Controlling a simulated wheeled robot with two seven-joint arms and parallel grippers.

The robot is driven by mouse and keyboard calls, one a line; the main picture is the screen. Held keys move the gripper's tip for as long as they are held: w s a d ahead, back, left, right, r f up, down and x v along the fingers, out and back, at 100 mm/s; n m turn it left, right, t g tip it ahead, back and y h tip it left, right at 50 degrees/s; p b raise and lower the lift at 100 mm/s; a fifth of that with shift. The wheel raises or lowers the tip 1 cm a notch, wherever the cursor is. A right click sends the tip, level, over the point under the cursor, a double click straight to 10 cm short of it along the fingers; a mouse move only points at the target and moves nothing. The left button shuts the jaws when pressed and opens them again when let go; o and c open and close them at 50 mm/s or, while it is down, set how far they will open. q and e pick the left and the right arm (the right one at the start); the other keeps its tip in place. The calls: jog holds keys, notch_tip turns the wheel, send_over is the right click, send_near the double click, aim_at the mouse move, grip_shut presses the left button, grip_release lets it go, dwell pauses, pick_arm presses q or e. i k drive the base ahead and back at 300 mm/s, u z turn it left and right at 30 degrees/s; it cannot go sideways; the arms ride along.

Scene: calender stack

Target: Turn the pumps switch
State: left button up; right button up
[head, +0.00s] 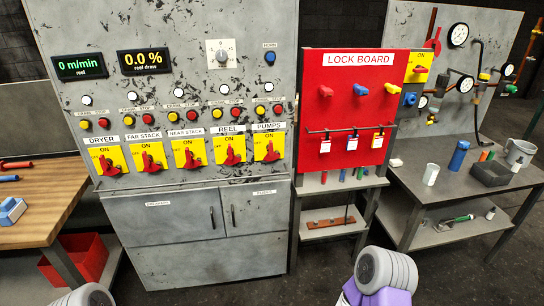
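The pumps switch (270,154) is a red rotary handle on a yellow plate (258,141), under the PUMPS label. It is the rightmost in the row of similar switches on the grey control panel. ON is printed at the top of its plate, with OFF markings to the left on the plates in this row. Its handle looks tilted rather than straight up at ON, but its exact setting is too small to tell. Grey and purple parts of my arms show at the bottom edge, well below the panel. No gripper fingers are visible.
The REEL switch (231,154) sits just left of PUMPS. Grey cabinet doors (252,212) lie below the switches. A red lock board (328,93) stands to the right, above a small shelf. A wooden bench (45,205) is at left, and a table with cups and gauges is at right.

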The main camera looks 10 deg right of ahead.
aim_at(271, 155)
jog(key=u, duration=0.6)
jog(key=i, duration=0.8)
jog(key=z, duration=0.15)
